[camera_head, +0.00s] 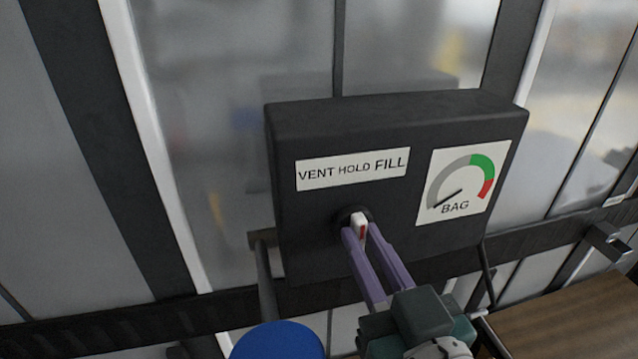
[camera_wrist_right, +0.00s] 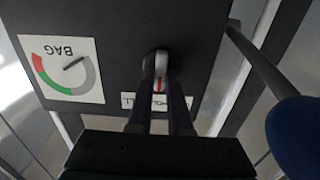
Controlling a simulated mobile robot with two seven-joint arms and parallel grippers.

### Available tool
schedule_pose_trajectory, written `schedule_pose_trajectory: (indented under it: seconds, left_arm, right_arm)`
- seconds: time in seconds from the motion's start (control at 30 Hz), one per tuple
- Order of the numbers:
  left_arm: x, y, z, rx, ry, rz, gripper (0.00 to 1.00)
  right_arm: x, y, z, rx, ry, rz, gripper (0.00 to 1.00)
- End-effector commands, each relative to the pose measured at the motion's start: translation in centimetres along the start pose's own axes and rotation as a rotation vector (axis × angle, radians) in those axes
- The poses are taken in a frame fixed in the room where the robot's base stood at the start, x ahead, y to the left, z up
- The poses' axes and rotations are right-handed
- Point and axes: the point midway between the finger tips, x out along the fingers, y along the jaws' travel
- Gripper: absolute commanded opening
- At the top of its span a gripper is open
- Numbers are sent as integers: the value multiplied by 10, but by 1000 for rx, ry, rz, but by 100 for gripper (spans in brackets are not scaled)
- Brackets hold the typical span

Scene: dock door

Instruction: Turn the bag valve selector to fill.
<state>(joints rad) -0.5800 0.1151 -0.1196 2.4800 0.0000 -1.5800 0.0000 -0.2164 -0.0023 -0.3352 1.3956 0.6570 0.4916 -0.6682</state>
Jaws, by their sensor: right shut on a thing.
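The bag valve selector (camera_head: 360,222) is a small knob with a white handle and a red stripe, on the front of a dark box (camera_head: 300,225). The stripe stands roughly upright, about under HOLD on the VENT HOLD FILL label (camera_head: 352,169). My right gripper (camera_head: 361,233) is shut on the selector, one purple finger on each side. In the right wrist view the selector (camera_wrist_right: 159,64) sits between the fingertips (camera_wrist_right: 160,75), and the fingers partly cover the label. The BAG gauge (camera_head: 463,182) needle points to lower left, outside the green and red. My left gripper is not visible.
A lever with a blue round end (camera_head: 277,341) stands left of my right gripper, on a dark rod; it also shows in the right wrist view (camera_wrist_right: 296,135). Glazed door panels are behind the box. A brown wooden surface (camera_head: 570,318) is at lower right.

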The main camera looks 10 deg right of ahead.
Motion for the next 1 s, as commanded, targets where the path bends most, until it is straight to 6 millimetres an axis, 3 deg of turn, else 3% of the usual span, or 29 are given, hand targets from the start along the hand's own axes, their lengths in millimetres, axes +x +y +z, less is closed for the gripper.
schedule_pose_trajectory:
  seconds: [0.37,1.0]
  left_arm:
    - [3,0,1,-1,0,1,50]
    - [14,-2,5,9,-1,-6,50]
  right_arm:
    - [0,1,1,159,1,1,0]
    - [0,3,2,698,0,0,0]
